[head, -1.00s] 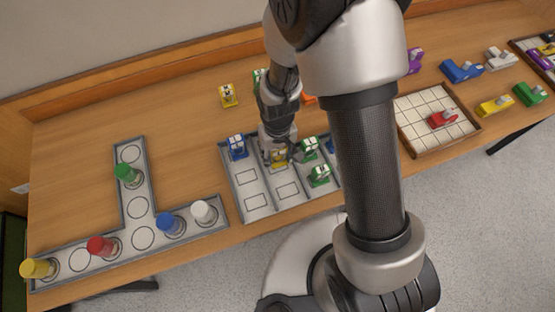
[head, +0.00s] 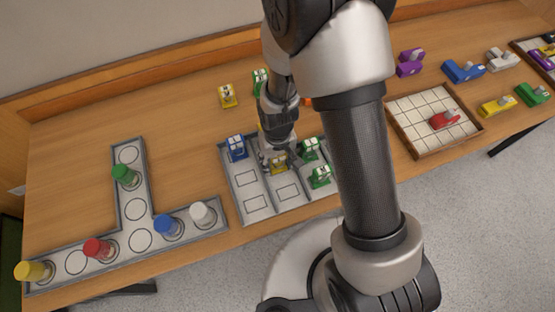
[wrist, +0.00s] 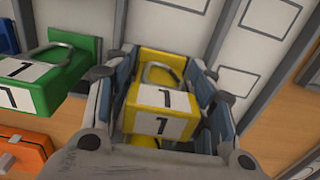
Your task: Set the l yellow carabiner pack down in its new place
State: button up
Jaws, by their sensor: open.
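The yellow carabiner pack (head: 279,165), with a mark like a 1 on its white labels, is in the middle column of the grey divided tray (head: 241,203). In the wrist view the pack (wrist: 160,105) is upright between my gripper's fingers, its metal carabiner on top. My gripper (head: 273,163) is open around it, one finger on each side; in the wrist view the gripper (wrist: 164,85) also shows spread. I cannot tell whether either finger touches the pack. Its underside is hidden.
A blue pack (head: 236,147) stands in the tray's left column. Green packs (head: 309,148) (head: 320,176) stand in the right column, close to my gripper. Another yellow pack (head: 228,95) stands behind the tray. An empty outlined cell (head: 283,193) lies in front of the held-around pack.

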notch_tip(320, 180, up, 13)
jog(key=p, duration=0.4)
jog(key=shift+f, duration=0.2)
jog(key=s+d+r+m+t, duration=0.1)
jog(key=s+d+r+t, duration=0.2)
jog(key=r, duration=0.7)
jog(key=s+d+r+m, duration=0.1)
jog(key=s+d+r, duration=0.3)
jog(key=r, duration=0.6)
jog(key=s+d+r+m+t, duration=0.1)
jog(key=s+d+r, duration=0.3)
jog(key=s, duration=0.2)
jog(key=shift+s+r+t, duration=0.25)
jog(key=shift+s+t, duration=0.05)
